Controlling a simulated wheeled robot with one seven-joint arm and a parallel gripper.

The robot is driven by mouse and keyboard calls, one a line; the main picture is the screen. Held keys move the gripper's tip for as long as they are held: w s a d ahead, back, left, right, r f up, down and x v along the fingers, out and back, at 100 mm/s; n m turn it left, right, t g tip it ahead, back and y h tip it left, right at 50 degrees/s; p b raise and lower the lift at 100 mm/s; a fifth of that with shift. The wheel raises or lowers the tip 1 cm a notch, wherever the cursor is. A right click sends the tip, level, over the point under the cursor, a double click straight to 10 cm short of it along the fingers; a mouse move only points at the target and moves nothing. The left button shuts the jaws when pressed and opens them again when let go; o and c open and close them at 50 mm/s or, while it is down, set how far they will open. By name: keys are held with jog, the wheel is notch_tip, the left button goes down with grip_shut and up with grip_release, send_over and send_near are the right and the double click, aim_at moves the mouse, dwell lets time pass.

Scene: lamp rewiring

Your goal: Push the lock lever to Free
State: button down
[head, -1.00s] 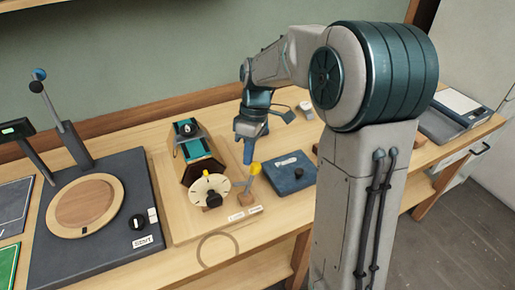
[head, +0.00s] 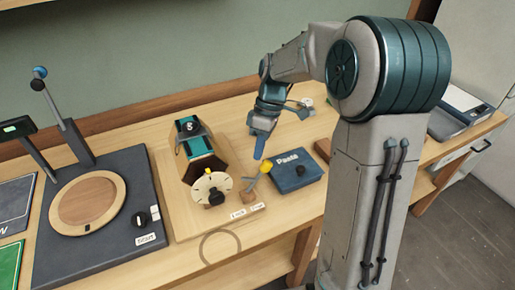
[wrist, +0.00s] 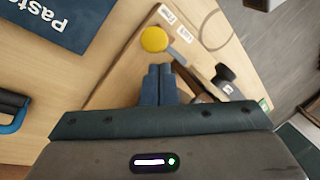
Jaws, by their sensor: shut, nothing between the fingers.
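The lock lever has a yellow knob (head: 265,167) on a thin rod, above a small wooden block (head: 255,203). It leans to the right in the head view. My gripper (head: 259,154) is shut and empty, pointing down just above and left of the knob. In the wrist view the shut fingers (wrist: 158,84) sit just below the yellow knob (wrist: 154,39). I cannot tell whether they touch the lever.
A pale dial (head: 211,187) and a dark wooden device with a teal top (head: 195,148) stand left of the lever. A dark blue Paste box (head: 297,174) lies close on the right. A black base with a round wooden disc (head: 87,203) is further left.

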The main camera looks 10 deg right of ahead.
jog(key=shift+r, duration=0.1)
jog(key=d+p+v, duration=0.1)
jog(key=p+v, duration=0.6)
jog(key=v, duration=0.2)
jog(key=shift+w+d+p, duration=0.35)
jog(key=s+r+m+t+h+b, duration=0.1)
jog(key=s+m+t, duration=0.5)
jog(key=s+m, duration=0.6)
jog(key=shift+s+d+r+m+t+h+b, duration=0.35)
jog(key=shift+s+h+b, duration=0.7)
jog(key=shift+s, duration=3.05)
